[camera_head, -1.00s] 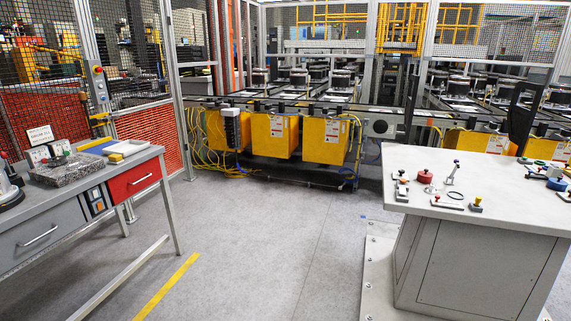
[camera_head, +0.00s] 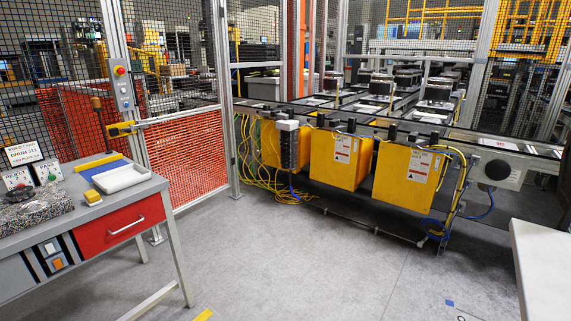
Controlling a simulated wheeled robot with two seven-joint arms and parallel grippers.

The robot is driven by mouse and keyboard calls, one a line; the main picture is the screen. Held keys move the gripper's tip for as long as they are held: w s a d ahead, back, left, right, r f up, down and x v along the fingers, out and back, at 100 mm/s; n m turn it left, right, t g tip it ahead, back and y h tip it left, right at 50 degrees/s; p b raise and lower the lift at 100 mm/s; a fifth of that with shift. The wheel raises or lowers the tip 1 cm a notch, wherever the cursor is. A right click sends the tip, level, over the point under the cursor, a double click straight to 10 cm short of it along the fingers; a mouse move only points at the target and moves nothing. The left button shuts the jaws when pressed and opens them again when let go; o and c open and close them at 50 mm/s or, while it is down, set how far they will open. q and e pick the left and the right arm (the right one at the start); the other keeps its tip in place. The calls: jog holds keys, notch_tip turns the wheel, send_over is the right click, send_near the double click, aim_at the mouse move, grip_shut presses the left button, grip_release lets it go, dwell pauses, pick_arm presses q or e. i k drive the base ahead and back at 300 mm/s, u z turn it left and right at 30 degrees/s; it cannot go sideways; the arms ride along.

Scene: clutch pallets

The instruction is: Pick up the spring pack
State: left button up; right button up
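I cannot pick out a spring pack in this view. Dark round parts with silvery tops, one at the middle (camera_head: 381,84) and one farther right (camera_head: 437,92), stand on the conveyor (camera_head: 400,124) behind the yellow boxes. They are too small to tell in detail. A grey workbench (camera_head: 95,222) at the left bears a speckled stone block (camera_head: 32,208), a white tray (camera_head: 121,178) with a blue and yellow edge beside it, and small cards, one reading "BUILD CARD DRUM 311" (camera_head: 24,152). Neither of my grippers shows.
A white-topped table (camera_head: 545,262) is cut off at the right edge. Mesh fencing (camera_head: 180,95) stands behind the bench. Grey floor (camera_head: 300,265) is clear between bench and table.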

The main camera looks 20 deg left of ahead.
aim_at(10, 194)
jog(key=u, duration=0.8)
jog(key=i, duration=2.15)
jog(key=u, duration=1)
